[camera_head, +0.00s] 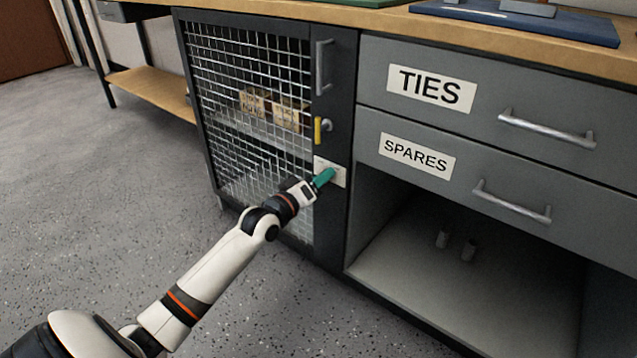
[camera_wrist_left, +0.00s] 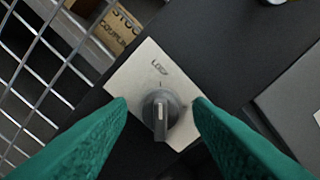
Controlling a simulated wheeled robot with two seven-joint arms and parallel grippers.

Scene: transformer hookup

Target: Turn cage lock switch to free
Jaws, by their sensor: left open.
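The cage lock switch is a grey rotary knob (camera_wrist_left: 160,112) on a pale plate (camera_wrist_left: 122,83) in the left wrist view. The plate carries the word LOCK above the knob; any other marking is hidden or too small to read. In the head view my left gripper (camera_head: 323,178) is at the plate (camera_head: 335,169) on the cage door frame. My right gripper is not in view.
The mesh cage door (camera_head: 255,100) is closed, with a vertical handle (camera_head: 322,67) and a yellow piece (camera_head: 318,131) above the switch plate. Boxes (camera_head: 272,108) sit inside. Drawers labelled TIES (camera_head: 431,90) and SPARES (camera_head: 417,156) are right, above an open shelf.

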